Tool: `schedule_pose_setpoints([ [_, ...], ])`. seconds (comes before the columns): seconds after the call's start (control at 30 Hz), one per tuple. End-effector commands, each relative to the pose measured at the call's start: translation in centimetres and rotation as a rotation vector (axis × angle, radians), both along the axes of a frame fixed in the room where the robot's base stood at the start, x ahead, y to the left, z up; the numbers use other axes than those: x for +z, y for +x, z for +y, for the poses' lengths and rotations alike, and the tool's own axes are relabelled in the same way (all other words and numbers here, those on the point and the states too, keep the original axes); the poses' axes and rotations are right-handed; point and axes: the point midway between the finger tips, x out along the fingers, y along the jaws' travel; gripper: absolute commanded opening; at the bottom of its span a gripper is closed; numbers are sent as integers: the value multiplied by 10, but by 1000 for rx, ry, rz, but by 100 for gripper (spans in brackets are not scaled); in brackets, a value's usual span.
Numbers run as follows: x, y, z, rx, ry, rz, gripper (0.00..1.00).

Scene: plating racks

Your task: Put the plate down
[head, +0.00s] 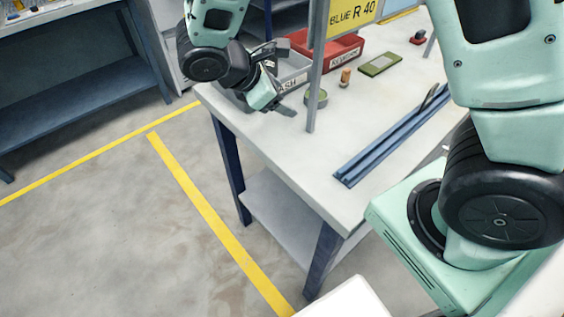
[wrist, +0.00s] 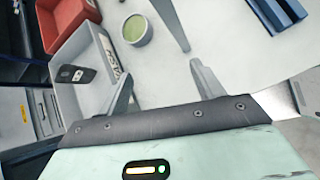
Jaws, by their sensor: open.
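A small dark flat piece (wrist: 77,75) with rounded ends and a light spot lies in the grey bin (wrist: 82,42) in the wrist view; it may be the plate, but I cannot be sure. The grey bin, with a white label ending in "ASH", also shows in the head view (head: 296,75), partly behind my gripper (head: 281,92). In the wrist view my gripper (wrist: 160,69) is open, its two fingers apart and nothing held between them. The left finger is beside the bin's labelled wall, and the right finger is over the table side.
A grey post (head: 318,70) carries a yellow "BLUE R 40" sign (head: 352,14). A round green tin (head: 316,98), an orange-topped cylinder (head: 345,77), a red bin (head: 330,48) and a blue rail (head: 392,138) are on the white table (head: 290,136). Its front left is clear.

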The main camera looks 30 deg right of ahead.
Motion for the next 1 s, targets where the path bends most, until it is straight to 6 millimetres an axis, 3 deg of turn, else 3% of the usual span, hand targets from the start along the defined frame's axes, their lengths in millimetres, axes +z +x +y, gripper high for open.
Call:
schedule_pose_setpoints([
  [0.03,8,-27,13,-70,109,-14,67],
  [0.2,29,-116,63,-326,449,-51,67],
  [0.3,40,-157,85,-464,602,-81,67],
  [0.4,47,-185,100,-572,710,-107,67],
  [0.6,52,-208,111,-680,804,-138,67],
  [1.0,52,-209,112,-687,808,-137,67],
])
